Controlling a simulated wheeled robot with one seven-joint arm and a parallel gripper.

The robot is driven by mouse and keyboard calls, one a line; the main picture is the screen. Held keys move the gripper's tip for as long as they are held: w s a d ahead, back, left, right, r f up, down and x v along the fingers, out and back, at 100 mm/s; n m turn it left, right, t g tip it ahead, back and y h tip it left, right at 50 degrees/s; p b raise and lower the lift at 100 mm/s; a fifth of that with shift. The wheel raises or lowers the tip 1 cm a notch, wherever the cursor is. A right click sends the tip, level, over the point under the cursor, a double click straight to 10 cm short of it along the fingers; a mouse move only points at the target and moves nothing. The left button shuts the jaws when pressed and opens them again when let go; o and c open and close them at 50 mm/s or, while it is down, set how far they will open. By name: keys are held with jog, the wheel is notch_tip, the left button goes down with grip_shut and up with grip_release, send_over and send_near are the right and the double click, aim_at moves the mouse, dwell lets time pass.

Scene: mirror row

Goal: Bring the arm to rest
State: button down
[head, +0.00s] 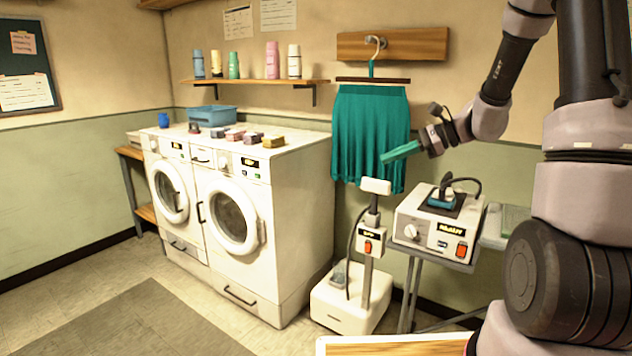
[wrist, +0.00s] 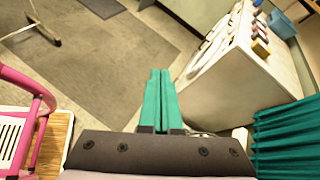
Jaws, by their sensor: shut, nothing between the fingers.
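My gripper (head: 402,152) shows in the head view in front of the hanging teal skirt's right side, above the white steamer head. Its two teal fingers are also in the wrist view (wrist: 160,76), pressed together with nothing between them. My arm comes in from the upper right and is bent, with the gripper pointing left. The teal skirt (head: 362,130) hangs from a hook on the wall board; its edge is at the right of the wrist view (wrist: 285,138). I cannot tell how far the fingers are from it.
Two white washing machines (head: 285,190) with small blocks and a blue basket (head: 211,115) stand left. A steamer (head: 350,304) and a control box (head: 437,228) on a stand are below the gripper. A pink-framed thing (wrist: 36,110) is at wrist-view left. Floor in front of the washers is open.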

jog(key=s+d+r+n+t+h, duration=0.2)
jog(key=s+r+n+h, duration=0.3)
jog(key=s, duration=0.6)
jog(key=s+d+r+n+t+h, duration=0.1)
jog(key=s+d+r+n+h, duration=0.2)
jog(key=s+r+n+h, duration=0.2)
jog(key=s+r+n, duration=0.3)
jog(key=s, duration=0.3)
jog(key=shift+s+d+t, duration=0.2)
jog(key=shift+d+t, duration=0.05)
jog(key=shift+t, duration=0.15)
